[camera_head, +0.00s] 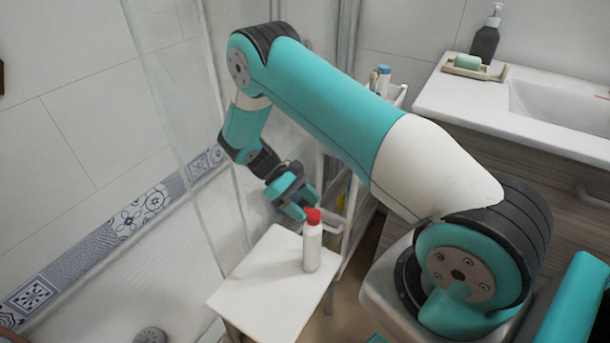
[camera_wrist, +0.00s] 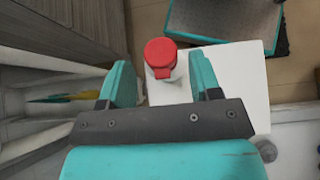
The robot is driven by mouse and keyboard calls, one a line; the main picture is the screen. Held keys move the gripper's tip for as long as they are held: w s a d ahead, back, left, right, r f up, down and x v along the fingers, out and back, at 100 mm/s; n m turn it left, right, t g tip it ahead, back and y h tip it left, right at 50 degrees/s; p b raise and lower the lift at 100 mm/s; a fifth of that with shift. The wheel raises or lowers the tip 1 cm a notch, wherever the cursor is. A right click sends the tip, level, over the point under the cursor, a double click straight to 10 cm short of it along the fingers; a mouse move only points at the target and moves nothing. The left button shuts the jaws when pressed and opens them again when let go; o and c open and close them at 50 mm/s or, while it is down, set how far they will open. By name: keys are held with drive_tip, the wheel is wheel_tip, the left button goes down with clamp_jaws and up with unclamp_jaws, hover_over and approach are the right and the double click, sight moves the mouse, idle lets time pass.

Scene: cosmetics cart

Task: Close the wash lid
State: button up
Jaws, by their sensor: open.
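A white wash bottle (camera_head: 312,248) with a red lid (camera_head: 312,216) stands upright on a small white stool (camera_head: 265,290). In the wrist view the red lid (camera_wrist: 161,54) shows from above, between and beyond the fingertips, with the white stool top (camera_wrist: 235,70) around it. A small tab sticks out on the near side of the lid; I cannot tell whether the lid is fully shut. My gripper (camera_head: 298,205) is just behind and above the bottle, pointing down toward it. In the wrist view my gripper (camera_wrist: 163,82) is open, its fingers apart with nothing held between them.
A glass shower panel (camera_head: 185,130) stands left of my arm. A white cart (camera_head: 345,215) with bottles on top is behind the stool. The sink counter (camera_head: 470,105) at the right holds a dark pump bottle (camera_head: 486,40) and a green soap (camera_head: 467,62). The stool's left half is bare.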

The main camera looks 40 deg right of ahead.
wheel_tip(320, 180, up, 19)
drive_tip(key=p, duration=0.5)
drive_tip(key=shift+p, duration=0.4)
drive_tip(key=shift+o, duration=0.5)
drive_tip(key=shift+d+r, duration=0.1)
drive_tip(key=w+a+f+t+y+p, duration=0.2)
drive_tip(key=w+f+t+p, duration=0.25)
drive_tip(key=t+p, duration=0.2)
drive_tip(key=shift+g, duration=0.35)
drive_tip(key=p+x, duration=0.1)
drive_tip(key=x, duration=0.9)
drive_tip(key=p+x, duration=0.1)
drive_tip(key=x, duration=0.5)
drive_tip(key=shift+w+a+f+p, duration=0.1)
drive_tip(key=shift+w+f+p, duration=0.05)
drive_tip(key=shift+w+p, duration=0.2)
